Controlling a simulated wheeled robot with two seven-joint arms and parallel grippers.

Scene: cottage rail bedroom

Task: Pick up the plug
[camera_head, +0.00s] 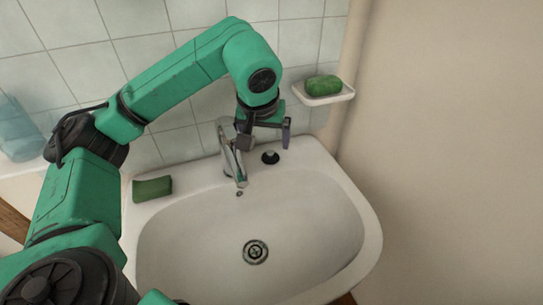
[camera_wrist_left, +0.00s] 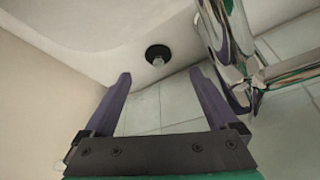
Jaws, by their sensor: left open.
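The plug (camera_head: 270,157) is a small black disc with a pale knob on top. It sits on the back ledge of the white sink, right of the tap. My left gripper (camera_head: 266,140) is open and empty, just above and behind the plug, with its fingers apart. In the left wrist view the plug (camera_wrist_left: 157,54) lies beyond the fingertips, roughly between their lines, and the gripper (camera_wrist_left: 160,75) does not touch it. My right gripper is not in view.
The chrome tap (camera_head: 231,155) stands close left of my gripper; it looms large in the wrist view (camera_wrist_left: 228,45). A green sponge (camera_head: 152,188) lies on the sink's (camera_head: 200,225) left ledge. A green soap (camera_head: 323,85) rests on a wall dish (camera_head: 341,96). The basin around the drain (camera_head: 255,252) is empty.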

